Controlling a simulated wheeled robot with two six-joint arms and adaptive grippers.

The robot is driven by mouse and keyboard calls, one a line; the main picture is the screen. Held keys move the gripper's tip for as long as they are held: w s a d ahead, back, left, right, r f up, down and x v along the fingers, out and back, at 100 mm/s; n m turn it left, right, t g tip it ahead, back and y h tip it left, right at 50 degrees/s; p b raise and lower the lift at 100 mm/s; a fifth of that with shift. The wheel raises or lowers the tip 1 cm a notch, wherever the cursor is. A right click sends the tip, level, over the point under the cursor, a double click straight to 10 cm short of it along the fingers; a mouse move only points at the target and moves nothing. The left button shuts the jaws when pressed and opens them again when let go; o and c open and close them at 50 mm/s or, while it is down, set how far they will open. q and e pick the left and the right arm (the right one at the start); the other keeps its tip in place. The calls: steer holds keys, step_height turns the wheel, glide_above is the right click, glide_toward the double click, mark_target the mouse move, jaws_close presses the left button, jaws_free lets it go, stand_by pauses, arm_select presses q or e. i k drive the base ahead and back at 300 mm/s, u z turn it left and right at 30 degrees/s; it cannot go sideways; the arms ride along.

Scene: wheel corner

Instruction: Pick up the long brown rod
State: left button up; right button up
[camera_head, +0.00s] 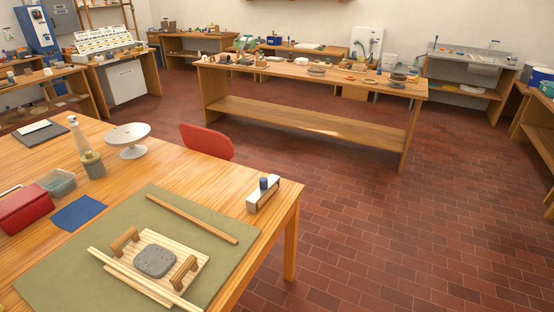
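A long brown rod (192,218) lies flat on the green mat (60,270), on the near wooden table. It runs diagonally along the mat's far right side, with bare mat around it. Two paler wooden strips (140,283) lie near the front of the mat, beside a slatted board (192,250). On the board are a grey slab (154,262) and two brown wooden pieces (125,240) (184,272), one on each side of the slab. Neither of my grippers shows in the head view.
A white block with a dark blue top (262,197) sits by the table's right edge. A blue cloth (78,214), a red box (25,210), a bottle (80,138) and a white turntable (128,134) stand left. A red chair (207,141) is behind. Brick floor (390,240) is clear right.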

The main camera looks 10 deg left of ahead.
mark_target(231, 240)
steer(key=z, duration=0.55)
steer(key=i, duration=0.65)
steer(key=u, duration=2)
